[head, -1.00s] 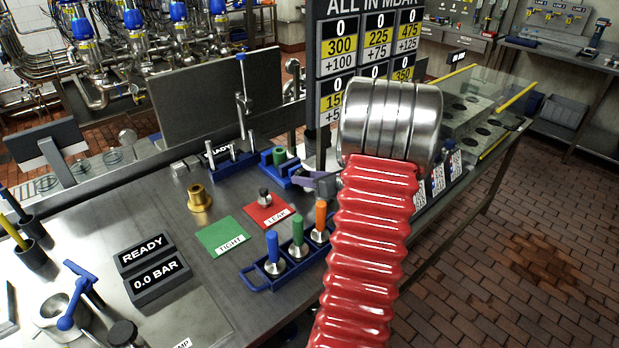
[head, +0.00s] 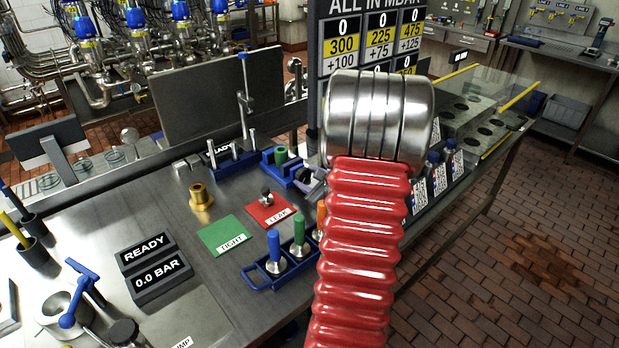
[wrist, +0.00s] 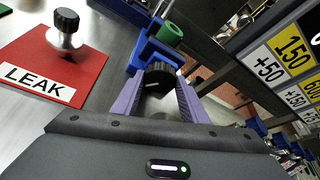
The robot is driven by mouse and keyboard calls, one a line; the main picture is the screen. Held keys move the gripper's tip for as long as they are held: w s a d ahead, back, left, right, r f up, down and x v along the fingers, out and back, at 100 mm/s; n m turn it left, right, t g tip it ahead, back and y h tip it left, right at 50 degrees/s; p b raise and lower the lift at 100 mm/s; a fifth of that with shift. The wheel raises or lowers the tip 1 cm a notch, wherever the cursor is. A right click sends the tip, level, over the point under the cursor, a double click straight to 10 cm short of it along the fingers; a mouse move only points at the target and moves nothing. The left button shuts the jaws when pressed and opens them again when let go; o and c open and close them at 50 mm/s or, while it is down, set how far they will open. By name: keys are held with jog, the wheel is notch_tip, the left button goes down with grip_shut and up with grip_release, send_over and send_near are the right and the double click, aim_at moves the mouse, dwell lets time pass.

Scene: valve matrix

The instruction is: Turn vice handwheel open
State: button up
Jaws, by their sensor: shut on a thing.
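The blue vice (head: 290,174) stands on the steel bench, left of my arm in the head view, with a green cylindrical part (head: 281,154) in it. In the wrist view the blue vice body (wrist: 150,52) and the green part (wrist: 170,34) are just beyond my gripper. The black ribbed handwheel (wrist: 159,74) has a white mark on its face. My gripper (wrist: 157,92) has its two purple fingers on either side of the handwheel and is shut on it. In the head view my arm hides most of the gripper and the handwheel.
A red LEAK mat (head: 269,209) bears a small part with a black knob (head: 267,196). A green TIGHT mat (head: 225,236) and a blue rack (head: 272,278) with coloured-handled tools lie nearer. A pressure board (head: 373,40) stands behind my arm.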

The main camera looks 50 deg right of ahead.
jog(key=shift+n+h, duration=0.3)
jog(key=shift+n, duration=0.2)
dwell(0.3)
jog(key=o, duration=1)
jog(key=shift+a, duration=0.1)
jog(key=shift+o, duration=0.2)
notch_tip(320, 180, up, 10)
jog(key=shift+f, duration=0.1)
